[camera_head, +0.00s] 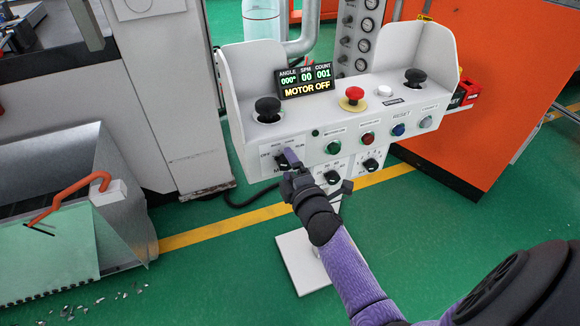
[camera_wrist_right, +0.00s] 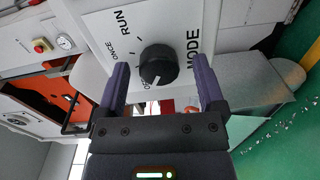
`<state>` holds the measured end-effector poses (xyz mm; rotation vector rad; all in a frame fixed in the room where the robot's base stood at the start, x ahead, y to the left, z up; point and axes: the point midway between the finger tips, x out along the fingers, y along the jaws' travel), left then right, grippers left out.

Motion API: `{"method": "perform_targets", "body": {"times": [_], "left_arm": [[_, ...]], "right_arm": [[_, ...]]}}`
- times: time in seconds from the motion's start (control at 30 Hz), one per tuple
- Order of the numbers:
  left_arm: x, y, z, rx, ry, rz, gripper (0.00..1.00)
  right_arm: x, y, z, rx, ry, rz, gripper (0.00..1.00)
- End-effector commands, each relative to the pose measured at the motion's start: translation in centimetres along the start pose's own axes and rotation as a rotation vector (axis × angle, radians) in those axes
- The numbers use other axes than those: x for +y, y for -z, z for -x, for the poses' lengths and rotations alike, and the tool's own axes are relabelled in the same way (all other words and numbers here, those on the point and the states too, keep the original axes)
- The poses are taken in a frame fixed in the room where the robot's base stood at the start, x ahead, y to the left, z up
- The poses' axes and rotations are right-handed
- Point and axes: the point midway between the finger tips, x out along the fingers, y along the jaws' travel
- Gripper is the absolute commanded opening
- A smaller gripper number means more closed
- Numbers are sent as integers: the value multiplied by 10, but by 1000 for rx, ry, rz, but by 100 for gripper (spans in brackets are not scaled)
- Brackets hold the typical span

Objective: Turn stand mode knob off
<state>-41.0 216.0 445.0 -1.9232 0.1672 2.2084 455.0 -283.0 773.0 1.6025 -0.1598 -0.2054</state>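The stand's control box (camera_head: 250,103) is white, with a black mode knob (camera_head: 281,161) at the left of its lower front panel. In the right wrist view the knob (camera_wrist_right: 158,65) is round and black beside the printed words RUN, ONCE and MODE. A third label is partly hidden. A pale mark on the knob faces toward that label. My right gripper (camera_head: 289,163) is at the knob. In the wrist view its two purple fingers (camera_wrist_right: 160,68) are apart, one on each side of the knob, with gaps visible. My left gripper is not in view.
A red emergency button (camera_head: 354,93), two black palm buttons (camera_head: 267,107) (camera_head: 415,76) and coloured buttons sit on the box. Two other black knobs (camera_head: 332,177) (camera_head: 370,164) are right of the gripper. The display (camera_head: 305,80) reads MOTOR OFF. A metal bin (camera_head: 120,215) stands left.

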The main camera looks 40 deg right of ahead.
Motion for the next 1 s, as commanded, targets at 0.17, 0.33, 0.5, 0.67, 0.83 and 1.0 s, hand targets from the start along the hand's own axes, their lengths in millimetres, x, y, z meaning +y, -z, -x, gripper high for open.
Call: {"method": "perform_targets", "body": {"times": [0.17, 0.33, 0.5, 0.67, 0.83, 1.0], "left_arm": [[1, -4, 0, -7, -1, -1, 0], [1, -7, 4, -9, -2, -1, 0], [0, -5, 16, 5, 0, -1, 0], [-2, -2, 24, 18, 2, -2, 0], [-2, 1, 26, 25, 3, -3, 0], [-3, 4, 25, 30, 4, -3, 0]], "right_arm": [[1, 0, 0, 0, -2, -1, 90], [2, 0, 7, 0, -1, -2, 90], [4, 0, 46, -1, 0, -4, 90], [2, 0, 82, -2, 0, -3, 90], [1, 0, 99, 0, -2, -2, 90], [0, 0, 99, 0, -1, -1, 90]]}}
